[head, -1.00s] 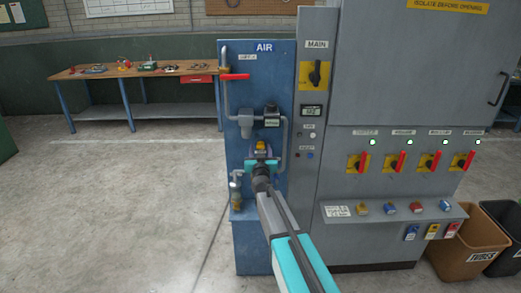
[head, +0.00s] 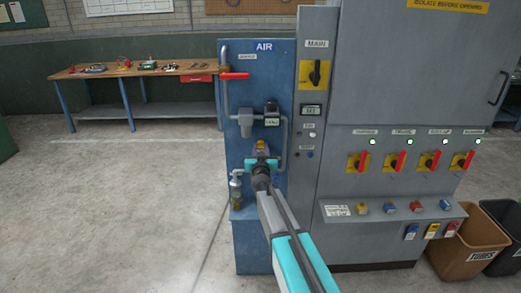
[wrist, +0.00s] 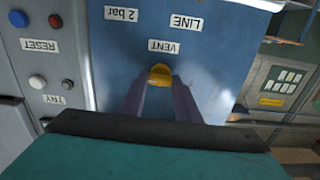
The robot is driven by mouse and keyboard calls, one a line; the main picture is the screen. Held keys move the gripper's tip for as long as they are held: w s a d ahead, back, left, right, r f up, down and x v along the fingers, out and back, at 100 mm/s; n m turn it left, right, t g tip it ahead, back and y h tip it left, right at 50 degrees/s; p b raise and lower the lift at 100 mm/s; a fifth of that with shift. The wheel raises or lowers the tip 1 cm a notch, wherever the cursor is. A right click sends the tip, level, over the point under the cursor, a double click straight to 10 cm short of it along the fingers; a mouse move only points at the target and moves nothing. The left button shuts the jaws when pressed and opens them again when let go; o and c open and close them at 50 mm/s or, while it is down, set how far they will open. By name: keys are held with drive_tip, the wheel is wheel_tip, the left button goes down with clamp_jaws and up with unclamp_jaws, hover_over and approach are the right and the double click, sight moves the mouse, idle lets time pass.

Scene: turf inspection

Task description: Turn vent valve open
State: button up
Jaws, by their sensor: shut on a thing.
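My gripper (wrist: 160,88) is shut on this knob, with one dark finger on either side. In the head view the knob (head: 260,145) shows just above my gripper (head: 261,160), low on the panel. The fingers and wrist hide part of the knob, and its exact turn angle is hard to read.
A red-handled valve (head: 235,76) lies level, higher on the AIR panel. A grey regulator (head: 245,122) and pipes are close above my gripper. The grey cabinet (head: 385,105) with red-handled switches stands right. A workbench (head: 140,70) is back left. The floor (head: 110,220) left is clear.

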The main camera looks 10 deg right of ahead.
drive_tip(key=shift+m, duration=0.3)
drive_tip(key=m, duration=0.3)
drive_tip(key=shift+f+m+b, duration=0.1)
drive_tip(key=shift+m+b, duration=0.2)
drive_tip(key=shift+b, duration=0.05)
drive_tip(key=m+b, duration=0.1)
drive_tip(key=m, duration=0.3)
drive_tip(key=m+b, duration=0.2)
drive_tip(key=m, duration=0.3)
drive_tip(key=shift+d+f, duration=0.1)
drive_tip(key=m+b, duration=0.1)
drive_tip(key=m, duration=0.3)
drive_tip(key=shift+b, duration=0.35)
drive_tip(key=shift+m, duration=0.3)
drive_tip(key=o, duration=1)
drive_tip(key=shift+o, duration=0.2)
